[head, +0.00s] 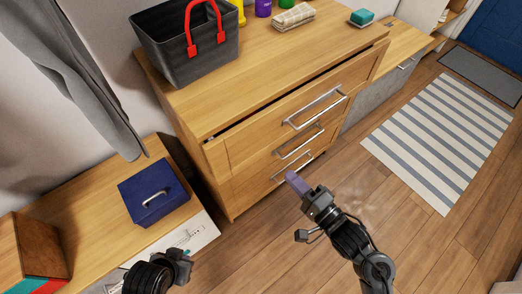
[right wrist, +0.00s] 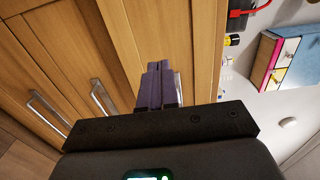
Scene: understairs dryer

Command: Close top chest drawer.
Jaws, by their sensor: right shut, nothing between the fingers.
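The wooden chest (head: 219,179) has three drawers with metal bar handles. The top drawer (head: 258,125) stands slightly open, with a dark gap below the chest top's edge; the lower two look flush. My right gripper (head: 292,180) is shut and empty, in front of the chest and near the lower handles in the head view. In the right wrist view its purple fingers (right wrist: 158,82) point at the drawer fronts and partly cover one handle (right wrist: 178,86); contact cannot be told. My left gripper (head: 183,265) is low in the head view, its fingers unclear.
A dark basket with red handles (head: 185,45), a folded towel (head: 294,17) and a teal sponge (head: 362,17) are on the chest. A blue box (head: 153,193) sits on a low wooden surface at left. Open floor and a striped rug (head: 440,140) lie at right.

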